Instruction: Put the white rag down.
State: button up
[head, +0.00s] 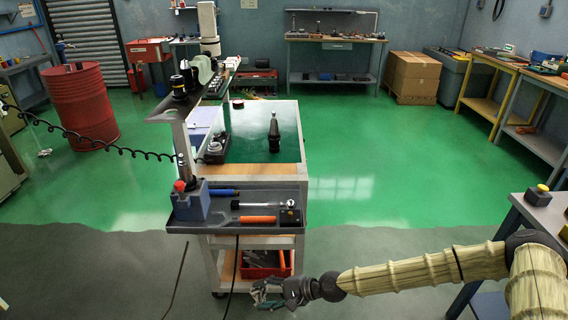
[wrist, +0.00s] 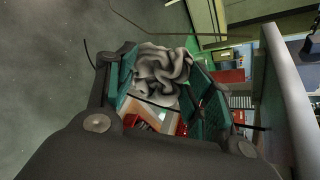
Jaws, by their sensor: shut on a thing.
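The white rag (wrist: 163,74) is a crumpled, folded bundle, greyish in the shade, between the two fingers of my gripper in the wrist view. My gripper (head: 268,292) is shut on it, with a teal-padded finger on either side. In the head view my arm reaches in from the right and the gripper hangs low, in front of the cart's lower part. The rag is hard to make out there, largely hidden by the fingers.
The tooling cart (head: 303,240) has a front tray (head: 225,217) with screwdrivers and a blue block, and a green top with a dark tool holder (head: 274,135). A red bin (head: 262,268) sits on its lower shelf. Grey floor (head: 385,250) lies open right of the cart.

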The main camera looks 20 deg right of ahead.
jog(key=shift+w+d+r+n+g, duration=0.15)
jog(key=shift+d+n+g, duration=0.35)
jog(key=shift+n+g, duration=0.25)
